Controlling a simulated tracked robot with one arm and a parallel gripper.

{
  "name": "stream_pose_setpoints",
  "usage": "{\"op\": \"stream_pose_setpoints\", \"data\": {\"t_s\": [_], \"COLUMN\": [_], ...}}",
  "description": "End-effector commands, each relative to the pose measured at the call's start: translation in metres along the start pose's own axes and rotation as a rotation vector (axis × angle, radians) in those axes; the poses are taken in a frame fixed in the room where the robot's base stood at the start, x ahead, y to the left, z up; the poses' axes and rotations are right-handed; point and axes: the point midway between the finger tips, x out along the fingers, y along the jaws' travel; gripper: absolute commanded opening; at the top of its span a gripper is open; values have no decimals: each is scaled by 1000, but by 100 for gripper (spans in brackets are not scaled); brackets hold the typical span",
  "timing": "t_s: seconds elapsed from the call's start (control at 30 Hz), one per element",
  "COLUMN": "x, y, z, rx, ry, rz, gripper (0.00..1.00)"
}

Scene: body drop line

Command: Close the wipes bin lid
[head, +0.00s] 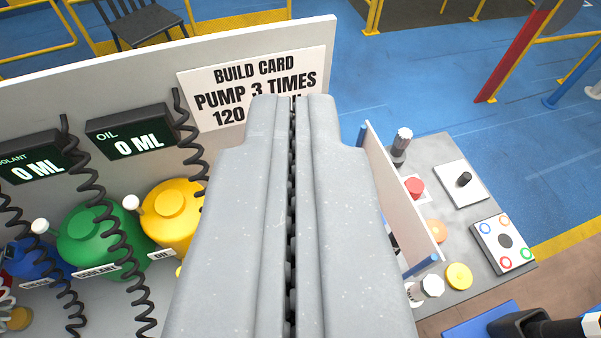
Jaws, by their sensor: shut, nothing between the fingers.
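My gripper (292,102) fills the middle of the head view, pointing away from me. Its two grey fingers are pressed together with only a dark seam between them, and they hold nothing. The fingertips overlap the lower part of a white build card (253,82) on the panel behind. I cannot make out a wipes bin or its lid in this view. My gripper hides much of the middle and the lower centre.
At left, green (88,240) and yellow (172,215) containers stand below black coiled cords and two displays reading 0 ML. At right is a grey control panel (440,165) with buttons and a switch. A blue-and-black object (480,322), cut off, lies lower right. Blue floor (420,85) lies beyond.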

Motion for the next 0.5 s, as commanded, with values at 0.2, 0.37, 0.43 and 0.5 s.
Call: {"op": "stream_pose_setpoints", "data": {"t_s": [0.2, 0.37, 0.43, 0.5], "x": [79, 134, 158, 178], "y": [-13, -10, -8, -7], "z": [22, 53, 67, 83], "rx": [-40, -72, -85, -98], "ry": [-178, -317, -373, -430], "rz": [-57, -103, -122, -143], "gripper": [0, 0, 0, 0]}}
